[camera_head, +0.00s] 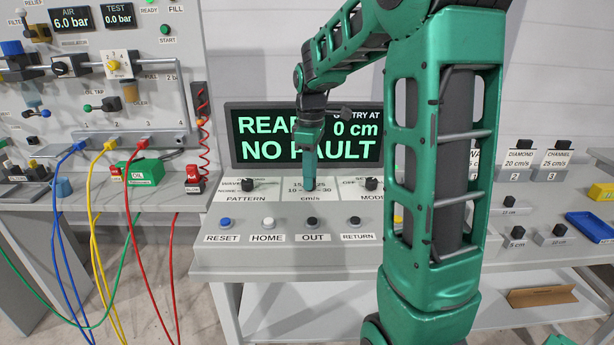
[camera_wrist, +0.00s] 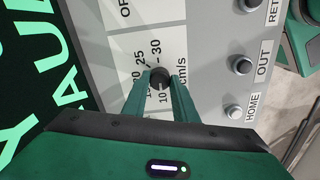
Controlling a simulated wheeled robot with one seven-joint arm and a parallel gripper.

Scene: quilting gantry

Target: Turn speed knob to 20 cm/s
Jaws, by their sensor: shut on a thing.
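The speed knob (camera_wrist: 160,77) is a small dark round knob on a white dial plate (camera_wrist: 169,50). The plate is marked with 10, 25, 30 and cm/s; some other marks are partly covered. My gripper (camera_wrist: 161,82) is shut on the knob, one green finger on each side. In the head view my gripper (camera_head: 309,183) points straight down onto the dial and hides the knob there. I cannot tell which number the knob's pointer faces.
The pattern knob (camera_head: 248,184) and mode knob (camera_head: 371,183) flank the dial closely. RESET, HOME, OUT (camera_head: 310,223) and RETURN buttons line the console front. The display (camera_head: 250,150) behind reads READY and NO FAULT, partly covered by my arm. Hoses hang at left.

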